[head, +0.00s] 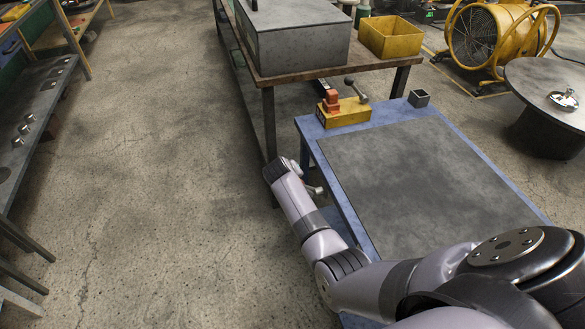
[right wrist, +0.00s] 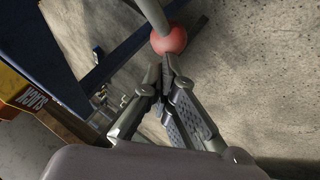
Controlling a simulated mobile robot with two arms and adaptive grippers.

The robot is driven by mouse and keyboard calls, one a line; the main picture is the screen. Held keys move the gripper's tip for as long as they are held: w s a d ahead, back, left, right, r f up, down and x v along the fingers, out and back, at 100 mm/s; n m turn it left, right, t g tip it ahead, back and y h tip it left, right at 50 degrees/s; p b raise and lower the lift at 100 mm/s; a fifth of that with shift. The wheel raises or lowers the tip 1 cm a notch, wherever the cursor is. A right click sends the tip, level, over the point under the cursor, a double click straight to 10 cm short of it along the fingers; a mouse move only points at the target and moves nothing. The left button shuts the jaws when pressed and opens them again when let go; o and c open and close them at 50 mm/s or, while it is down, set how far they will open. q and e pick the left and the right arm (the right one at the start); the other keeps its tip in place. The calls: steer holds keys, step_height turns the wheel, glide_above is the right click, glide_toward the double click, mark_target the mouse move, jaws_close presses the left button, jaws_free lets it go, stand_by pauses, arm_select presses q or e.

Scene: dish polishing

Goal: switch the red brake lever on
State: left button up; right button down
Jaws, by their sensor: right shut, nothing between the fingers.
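The red ball knob of a lever (right wrist: 168,40) shows at the top of the right wrist view, on a grey rod (right wrist: 153,14) that comes in from the top edge. My right gripper (right wrist: 165,66) is shut and empty, with its fingertips just below the red knob. I cannot tell whether they touch it. In the head view my right arm reaches beside the left edge of the blue table (head: 313,145), and the red knob cannot be made out there. My left gripper is not in view.
A yellow-based device (head: 345,113) and a small grey square cup (head: 419,98) stand at the blue table's far end. Behind is a bench with a grey metal box (head: 300,45) and a yellow bin (head: 390,37). Open concrete floor (head: 160,150) lies to the left.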

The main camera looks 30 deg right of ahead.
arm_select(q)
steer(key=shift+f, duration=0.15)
arm_select(e)
steer(key=shift+s+f, duration=0.1)
steer(key=shift+f, duration=0.5)
